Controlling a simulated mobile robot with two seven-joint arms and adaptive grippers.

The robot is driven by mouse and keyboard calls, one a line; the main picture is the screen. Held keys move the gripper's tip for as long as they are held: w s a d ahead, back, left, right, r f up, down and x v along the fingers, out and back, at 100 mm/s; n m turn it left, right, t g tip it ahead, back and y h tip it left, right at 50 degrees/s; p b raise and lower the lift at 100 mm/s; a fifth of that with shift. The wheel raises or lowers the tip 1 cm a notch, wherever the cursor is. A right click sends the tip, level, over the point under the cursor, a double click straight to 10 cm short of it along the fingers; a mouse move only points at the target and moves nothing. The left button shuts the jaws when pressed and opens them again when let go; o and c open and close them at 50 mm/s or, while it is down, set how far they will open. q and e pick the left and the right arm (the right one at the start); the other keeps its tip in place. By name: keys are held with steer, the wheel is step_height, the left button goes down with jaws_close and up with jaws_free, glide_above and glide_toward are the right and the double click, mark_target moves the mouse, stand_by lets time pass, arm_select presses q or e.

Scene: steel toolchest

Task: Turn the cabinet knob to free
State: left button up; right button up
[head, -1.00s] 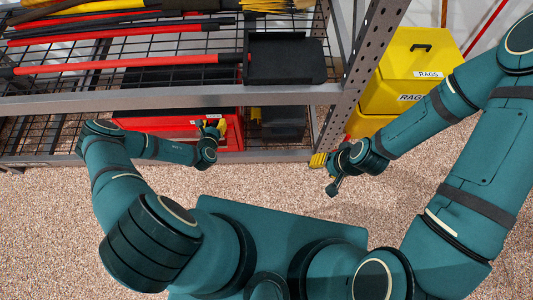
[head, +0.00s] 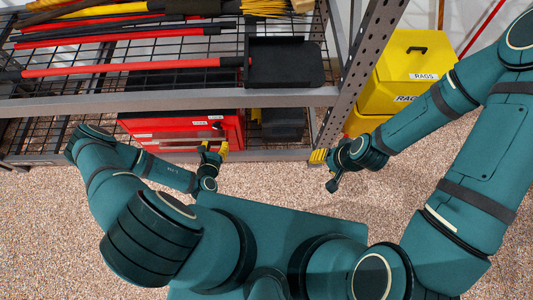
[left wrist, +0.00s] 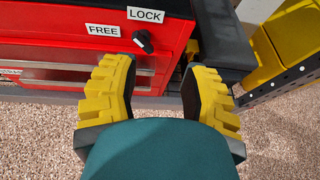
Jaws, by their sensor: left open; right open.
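The red steel toolchest (head: 180,130) stands on the lower shelf. Its black cabinet knob (left wrist: 144,42) with a white mark shows in the left wrist view, below the LOCK label (left wrist: 146,15) and right of the FREE label (left wrist: 103,30). The knob's white-marked end points up and left. My left gripper (head: 214,150) is open in front of the chest. In the left wrist view its yellow fingers (left wrist: 161,68) are spread and empty, with the knob ahead of the gap, apart from both. My right gripper (head: 319,156) is open and empty beside the shelf post.
The wire shelf above (head: 130,103) has a grey front beam over the chest and holds long-handled tools and a black tray (head: 285,62). A dark bin (head: 280,125) is right of the chest. Yellow RAGS bins (head: 408,65) stand right of the post. Speckled floor lies open in front.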

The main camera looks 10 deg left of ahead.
arm_select(q)
steer(key=s+d+r+m+g+h, duration=0.2)
steer(key=d+r+m+g+h, duration=0.1)
steer(key=d+m+h, duration=0.4)
steer(key=s+d+r+m+g+h+b, duration=0.1)
steer(key=d+r+m+g+h, duration=0.3)
steer(key=d, duration=0.9)
steer(key=shift+s+r+m+h, duration=0.4)
steer(key=shift+r+m+h, duration=1)
steer(key=shift+h, duration=1)
arm_select(e)
steer(key=shift+f, duration=0.65)
arm_select(q)
steer(key=shift+f, duration=0.25)
steer(key=n+t+y, duration=0.8)
steer(key=n+y, duration=0.5)
steer(key=n, duration=0.7)
glide_toward(218, 129)
steer(key=b+x, duration=0.1)
steer(key=x, duration=0.4)
steer(key=b+x, duration=0.2)
steer(key=x, duration=0.3)
steer(key=shift+w+a+b, duration=0.25)
steer(key=shift+w+b, duration=0.05)
arm_select(e)
steer(key=f, duration=0.3)
steer(key=shift+s+f, duration=0.2)
steer(key=shift+f, duration=0.05)
arm_select(q)
steer(key=shift+r, duration=0.1)
